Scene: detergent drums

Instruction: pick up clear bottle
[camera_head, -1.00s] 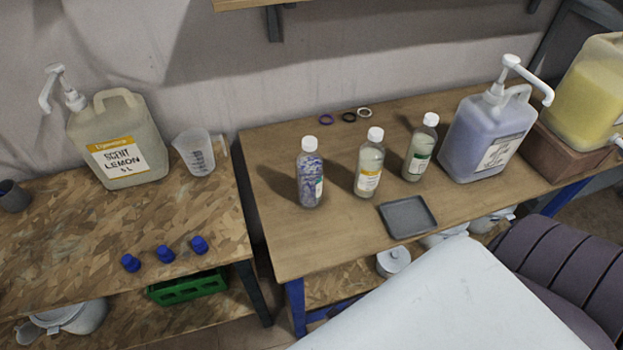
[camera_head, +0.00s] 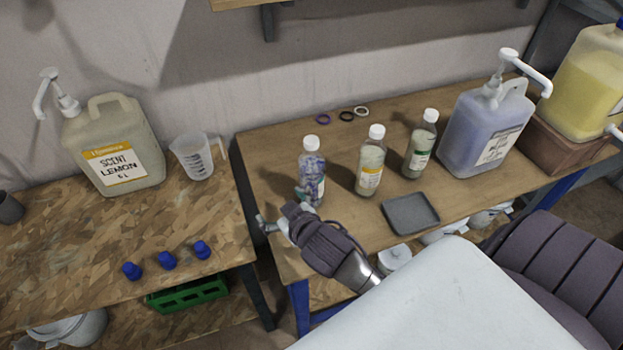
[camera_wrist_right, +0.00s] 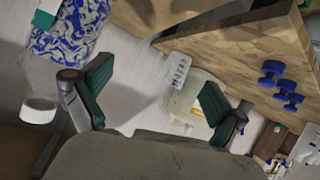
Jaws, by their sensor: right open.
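Three small see-through bottles with white caps stand upright in a row on the right-hand table (camera_head: 262,185): one with a blue-and-white pattern (camera_head: 311,172), one with an orange label (camera_head: 370,168) and one with a green label (camera_head: 420,148). I cannot tell which is meant by "clear bottle". My right gripper (camera_head: 283,212) is open and empty, just in front and left of the patterned bottle, partly covering its base. In the right wrist view the patterned bottle (camera_wrist_right: 72,32) lies outside the fingers of the gripper (camera_wrist_right: 152,82), at upper left. My left gripper is not in view.
A grey tray (camera_head: 411,213) lies before the bottles. A purple pump drum (camera_head: 487,128) stands to their right, rings (camera_head: 347,116) behind. The left bench holds a lemon drum (camera_head: 115,145), a measuring jug (camera_head: 194,157) and blue caps (camera_head: 167,261). A gap separates the tables.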

